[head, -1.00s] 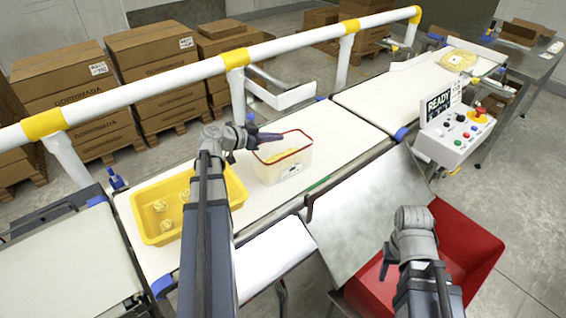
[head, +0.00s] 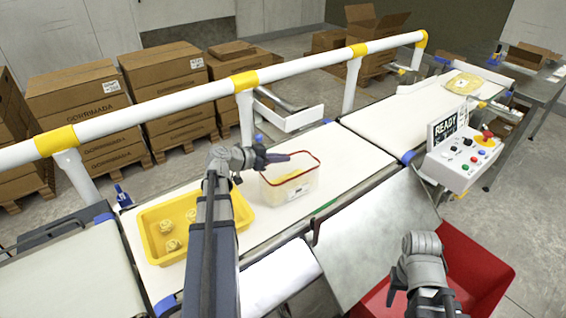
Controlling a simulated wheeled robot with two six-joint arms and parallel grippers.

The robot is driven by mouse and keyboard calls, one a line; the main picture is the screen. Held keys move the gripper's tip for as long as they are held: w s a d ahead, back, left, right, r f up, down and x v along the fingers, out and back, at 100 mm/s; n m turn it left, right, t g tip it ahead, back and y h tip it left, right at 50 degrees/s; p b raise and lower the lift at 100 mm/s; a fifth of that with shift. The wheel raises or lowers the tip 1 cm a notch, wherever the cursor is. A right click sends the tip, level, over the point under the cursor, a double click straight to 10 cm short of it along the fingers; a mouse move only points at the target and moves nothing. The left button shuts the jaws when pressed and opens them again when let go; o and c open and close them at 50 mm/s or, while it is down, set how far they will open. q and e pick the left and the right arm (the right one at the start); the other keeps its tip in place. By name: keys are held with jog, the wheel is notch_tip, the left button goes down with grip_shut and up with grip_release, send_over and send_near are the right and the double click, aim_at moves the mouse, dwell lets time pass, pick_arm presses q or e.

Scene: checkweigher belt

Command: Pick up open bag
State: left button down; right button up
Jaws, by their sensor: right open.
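A clear, box-shaped open bag (head: 296,188) with a red rim and pale yellow contents stands upright on the white belt. Its mouth faces up and a small label is on its front. My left gripper (head: 278,157) is at the bag's left, far rim, level with its top. Its fingers are seen side-on, so I cannot tell their gap or whether they touch the rim. My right gripper (head: 391,294) is open and empty, low at the right above the red bin, away from the bag. Another yellowish bag (head: 462,82) lies flat on the far belt.
A yellow tray (head: 152,254) with several pale yellow pieces sits left of the bag. A white and yellow rail (head: 200,98) runs behind the belt. A control box (head: 466,158) with a READY screen, a steel chute (head: 375,235) and a red bin (head: 480,262) are at the right.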

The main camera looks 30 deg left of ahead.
pick_arm(q)
notch_tip(320, 180, up, 10)
jog(key=p, duration=0.9)
jog(key=shift+f, duration=0.2)
jog(key=shift+s+f, duration=0.1)
